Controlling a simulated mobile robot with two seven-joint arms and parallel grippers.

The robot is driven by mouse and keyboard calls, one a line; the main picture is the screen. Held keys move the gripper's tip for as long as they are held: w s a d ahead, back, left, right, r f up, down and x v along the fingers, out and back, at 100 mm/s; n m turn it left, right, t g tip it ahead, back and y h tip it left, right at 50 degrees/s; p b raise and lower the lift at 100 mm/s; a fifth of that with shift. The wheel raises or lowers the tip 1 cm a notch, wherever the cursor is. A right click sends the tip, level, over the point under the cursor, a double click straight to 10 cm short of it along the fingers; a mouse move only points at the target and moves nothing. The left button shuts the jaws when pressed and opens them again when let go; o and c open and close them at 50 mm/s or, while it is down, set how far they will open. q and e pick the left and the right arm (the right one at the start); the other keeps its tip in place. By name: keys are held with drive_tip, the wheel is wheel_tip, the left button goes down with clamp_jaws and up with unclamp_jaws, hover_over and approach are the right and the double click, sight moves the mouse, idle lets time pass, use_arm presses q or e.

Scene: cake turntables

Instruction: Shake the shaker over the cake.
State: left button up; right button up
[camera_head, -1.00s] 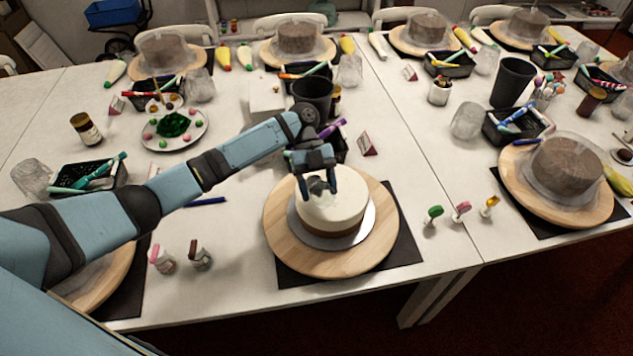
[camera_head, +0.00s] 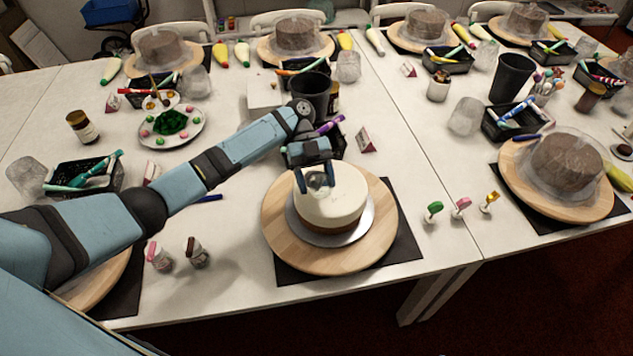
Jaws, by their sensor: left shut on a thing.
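The cake (camera_head: 338,208), cream-white on top with a brown lower band, sits on a silver board on a round wooden turntable (camera_head: 290,257). My left gripper (camera_head: 315,185) reaches in from the left over the cake's back-left part. It is shut on a small clear, greyish shaker (camera_head: 321,182), held above the cake's top; the fingers hide part of it. I cannot tell the exact gap between shaker and cake. Small faint specks show on the cake's top. My right gripper is not in the picture.
Two small shakers, one pink-topped (camera_head: 159,257) and one brown-topped (camera_head: 196,252), stand left of the turntable. Small coloured stamps (camera_head: 434,211) stand to the right. A black cup (camera_head: 310,94) and tool basket are behind. Another wrapped cake (camera_head: 566,163) stands at right.

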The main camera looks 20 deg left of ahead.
sight(325, 192)
use_arm(q)
drive_tip(key=shift+s+d+f+t+y+p, duration=0.2)
drive_tip(key=shift+s+d+t+y, duration=0.25)
drive_tip(key=shift+s+t, duration=0.1)
drive_tip(key=shift+s+d+f+t+y+p, duration=0.15)
drive_tip(key=shift+s+d+t+y, duration=0.2)
drive_tip(key=shift+s+d+t, duration=0.15)
drive_tip(key=shift+s+d, duration=0.1)
drive_tip(key=shift+d, duration=0.65)
drive_tip(key=shift+a+r+g+h, duration=0.15)
drive_tip(key=shift+g+h, duration=0.15)
drive_tip(key=shift+g, duration=0.15)
drive_tip(key=shift+s+d+r+p, duration=0.25)
drive_tip(key=shift+d+p, duration=0.05)
drive_tip(key=shift+p, duration=0.1)
drive_tip(key=shift+w+a+f+b, duration=0.2)
drive_tip(key=shift+f+b, duration=0.1)
drive_tip(key=shift+b, duration=0.25)
drive_tip(key=shift+w+a+r+g+h, duration=0.1)
drive_tip(key=shift+w+r+g+h, duration=0.1)
drive_tip(key=shift+g+h, duration=0.15)
